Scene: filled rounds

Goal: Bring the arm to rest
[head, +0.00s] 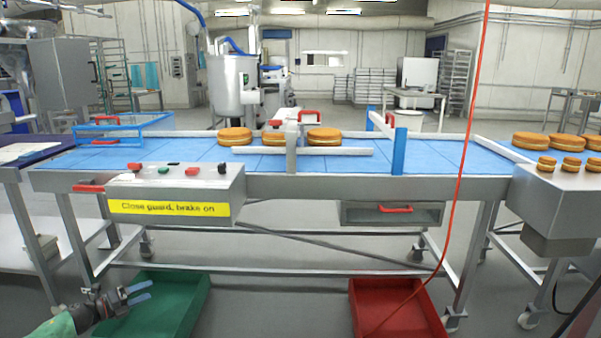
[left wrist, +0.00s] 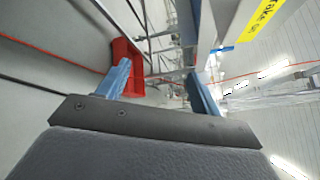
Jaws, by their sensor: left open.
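My left gripper (head: 137,293) is low at the bottom left of the head view, in front of the conveyor and over or beside the green crate (head: 180,308). Its two blue fingers are apart with nothing between them. The fingers also show in the left wrist view (left wrist: 160,88), spread and empty. The left arm comes in from the lower left corner with a green sleeve-like part. My right gripper does not show in either view.
The blue conveyor (head: 440,157) carries several filled rounds (head: 324,136). A control box (head: 180,185) with a yellow label juts out in front. A red crate (head: 398,285) stands on the floor. A red cord (head: 464,150) hangs down at the right. Floor between the crates is clear.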

